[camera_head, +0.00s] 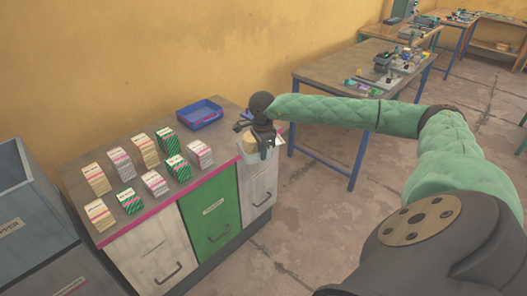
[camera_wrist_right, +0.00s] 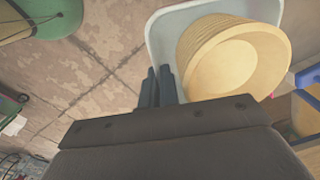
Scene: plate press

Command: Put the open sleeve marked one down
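The open sleeve (camera_head: 246,156) looks like a pale, open-topped holder with a stack of tan round pieces (camera_wrist_right: 232,60) in it. In the head view it is at the right front corner of the counter, partly hidden by my right gripper (camera_head: 266,145). In the right wrist view its pale wall (camera_wrist_right: 166,40) runs up to my right gripper (camera_wrist_right: 158,78). The two dark fingers are close together there and look shut on that wall. No mark can be read on it. Whether its bottom touches anything is hidden. My left gripper is not in view.
Several small striped and plain boxes (camera_head: 168,142) stand in two rows on the counter (camera_head: 222,148). A blue tray (camera_head: 200,113) lies at its back right. Drawers form the counter's front. A workbench (camera_head: 335,72) stands further right, with open floor (camera_head: 315,215) in front.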

